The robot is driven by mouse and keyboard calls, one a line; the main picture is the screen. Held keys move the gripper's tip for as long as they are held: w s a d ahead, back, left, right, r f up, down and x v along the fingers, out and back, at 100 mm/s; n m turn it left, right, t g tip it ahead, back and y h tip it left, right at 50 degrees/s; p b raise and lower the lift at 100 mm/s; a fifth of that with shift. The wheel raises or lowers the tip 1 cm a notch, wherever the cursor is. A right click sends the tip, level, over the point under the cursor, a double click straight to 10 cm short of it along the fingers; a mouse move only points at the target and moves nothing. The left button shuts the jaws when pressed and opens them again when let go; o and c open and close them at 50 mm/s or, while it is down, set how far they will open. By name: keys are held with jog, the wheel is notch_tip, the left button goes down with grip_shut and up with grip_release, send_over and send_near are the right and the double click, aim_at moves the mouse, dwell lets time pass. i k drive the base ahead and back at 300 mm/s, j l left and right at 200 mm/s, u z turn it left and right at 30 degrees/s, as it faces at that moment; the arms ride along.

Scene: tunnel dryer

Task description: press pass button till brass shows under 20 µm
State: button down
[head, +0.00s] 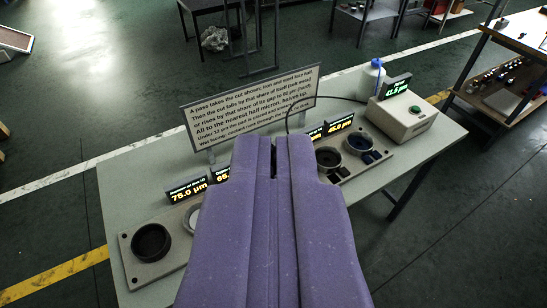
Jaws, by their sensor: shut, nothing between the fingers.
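My gripper (272,145), two purple fingers pressed together, fills the bottom middle and reaches over the table. It holds nothing. A green button (414,110) sits on top of a pale box (400,121) at the table's right end, apart from my fingers. A small display (396,86) behind the button reads about 41.5 µm. Further left, a display (188,191) reads 75.0 µm, another beside it (221,174) starts with 65, and one right of my gripper (340,125) reads about 45.0 µm. I cannot read which label says brass.
A sign (252,105) with several lines about passes stands at the table's back. Trays with dark round cups stand left (133,269) and right (373,164). A white bottle with a blue cap (373,77) and a black cable stand behind the box. A shelf (512,95) stands right.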

aim_at(416, 108)
jog(key=i+l, duration=0.35)
jog(key=i+l+u, duration=0.1)
jog(key=i+l, duration=0.25)
jog(key=l, duration=0.15)
jog(key=i+l, duration=0.35)
jog(key=i+l+u, duration=0.1)
jog(key=i+l, duration=0.2)
jog(key=l, duration=0.2)
jog(key=i+l+u, duration=0.1)
jog(key=i+l, duration=0.25)
jog(key=l, duration=0.15)
jog(key=i+l, duration=0.3)
jog(key=l, duration=0.2)
